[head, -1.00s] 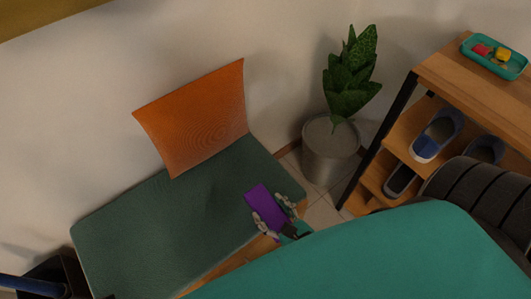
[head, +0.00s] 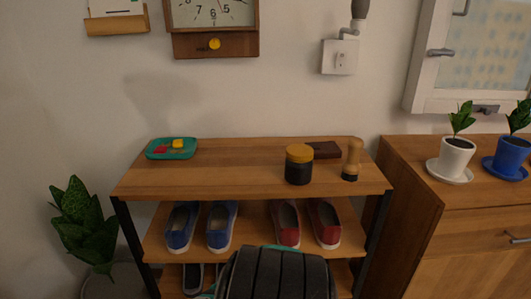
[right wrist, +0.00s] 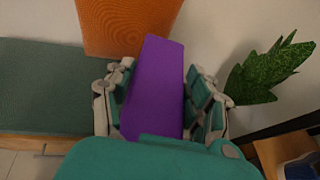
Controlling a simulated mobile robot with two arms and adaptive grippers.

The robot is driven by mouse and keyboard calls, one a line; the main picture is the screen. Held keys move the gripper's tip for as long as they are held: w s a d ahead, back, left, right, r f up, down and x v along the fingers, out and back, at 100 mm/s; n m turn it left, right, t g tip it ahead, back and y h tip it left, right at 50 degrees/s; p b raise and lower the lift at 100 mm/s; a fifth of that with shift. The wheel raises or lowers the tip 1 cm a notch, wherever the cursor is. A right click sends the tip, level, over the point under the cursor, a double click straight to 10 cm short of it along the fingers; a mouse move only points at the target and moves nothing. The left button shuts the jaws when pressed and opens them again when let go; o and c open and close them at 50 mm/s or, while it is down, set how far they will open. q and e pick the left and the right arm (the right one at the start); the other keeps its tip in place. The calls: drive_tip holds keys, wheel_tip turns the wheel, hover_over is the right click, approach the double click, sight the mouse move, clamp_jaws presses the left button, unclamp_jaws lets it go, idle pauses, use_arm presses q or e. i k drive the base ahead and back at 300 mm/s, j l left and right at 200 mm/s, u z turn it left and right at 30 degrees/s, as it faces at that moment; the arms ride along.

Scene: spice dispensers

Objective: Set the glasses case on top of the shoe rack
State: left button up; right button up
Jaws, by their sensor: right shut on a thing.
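The purple glasses case (right wrist: 155,88) is held in my right gripper (right wrist: 158,95), with a finger on each side of it in the right wrist view. It hides part of the space behind it. The wooden shoe rack (head: 240,178) stands in the middle of the head view, against the wall. Its top has bare wood at the centre and front left.
Blue shoes (head: 221,226) and red shoes (head: 325,224) fill the shelf below. A cabinet (head: 415,190) adjoins at right.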

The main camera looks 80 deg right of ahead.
sight(252, 171)
drive_tip(key=i+z, duration=0.15)
drive_tip(key=z, duration=1.65)
